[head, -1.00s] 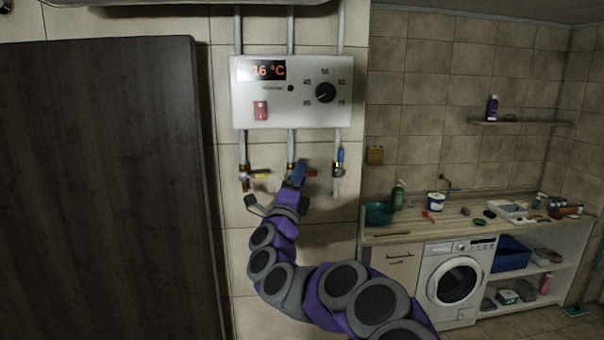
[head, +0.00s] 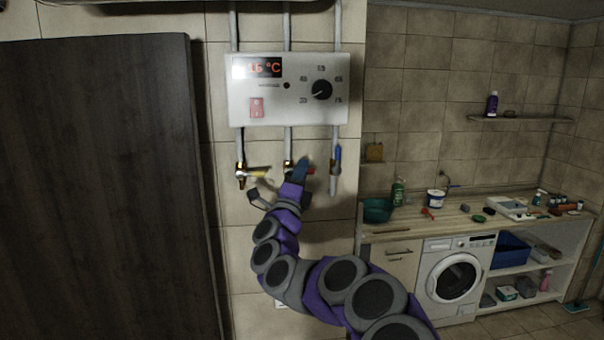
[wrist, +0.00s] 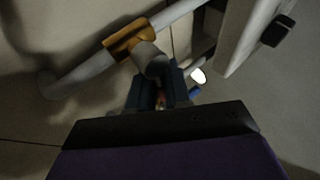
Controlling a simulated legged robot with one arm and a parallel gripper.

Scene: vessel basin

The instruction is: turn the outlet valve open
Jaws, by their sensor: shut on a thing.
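Three pipe valves hang in a row under a white heater panel in the head view. The left valve (head: 241,170) has a yellow lever pointing right. The middle valve (head: 288,167) has a red handle (head: 311,170), mostly hidden by my gripper. The right valve (head: 337,157) has an upright blue lever. My gripper (head: 301,170), with blue fingers, is shut on the red handle. In the wrist view the fingers (wrist: 158,92) close around a small reddish part below the brass valve body (wrist: 130,38). No label shows which valve is the outlet.
The heater panel (head: 287,90) with display, red switch and dial is just above the valves. A dark wooden door or cabinet (head: 100,180) stands close at left. At right are a cluttered counter (head: 460,214) and a washing machine (head: 455,278).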

